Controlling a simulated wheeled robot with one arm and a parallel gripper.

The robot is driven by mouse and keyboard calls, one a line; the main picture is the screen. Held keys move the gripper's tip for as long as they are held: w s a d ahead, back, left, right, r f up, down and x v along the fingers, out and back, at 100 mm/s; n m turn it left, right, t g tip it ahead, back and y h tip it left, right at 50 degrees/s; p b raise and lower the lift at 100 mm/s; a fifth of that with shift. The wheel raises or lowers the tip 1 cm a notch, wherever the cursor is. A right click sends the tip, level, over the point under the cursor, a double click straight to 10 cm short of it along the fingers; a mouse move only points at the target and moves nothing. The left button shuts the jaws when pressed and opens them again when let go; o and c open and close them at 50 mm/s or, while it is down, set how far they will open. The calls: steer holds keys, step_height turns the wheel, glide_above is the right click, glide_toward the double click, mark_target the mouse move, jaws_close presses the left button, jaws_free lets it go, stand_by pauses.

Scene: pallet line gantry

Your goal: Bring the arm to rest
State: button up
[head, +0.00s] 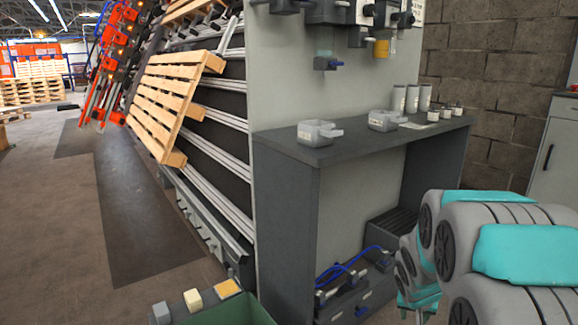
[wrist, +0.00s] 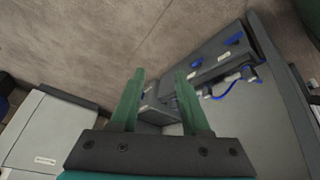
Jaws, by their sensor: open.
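My gripper (wrist: 160,88) shows in the wrist view with its two green fingers spread apart and nothing between them. It points down toward the floor and the dark grey units at the foot of the workbench. In the head view my arm is folded at the lower right, with grey and teal links; the gripper itself cannot be made out there.
A wooden pallet (head: 165,100) leans on a sloped rack at left. A green bin (head: 235,312) is in front. Floor at left is clear.

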steer(key=s+a+r+n+g+y+p, duration=0.1)
steer(key=s+a, duration=0.4)
steer(key=s, duration=0.6)
steer(key=s+a+r+n+g+y+p, duration=0.1)
steer(key=s+a+r, duration=0.4)
steer(key=s, duration=0.6)
steer(key=s+a+r+n+g+y+p, duration=0.1)
steer(key=s+a+r+g, duration=0.3)
steer(key=s, duration=0.7)
steer(key=shift+s+a+r+n, duration=0.2)
steer(key=shift+a+r+n, duration=0.2)
steer(key=shift+a+n, duration=0.3)
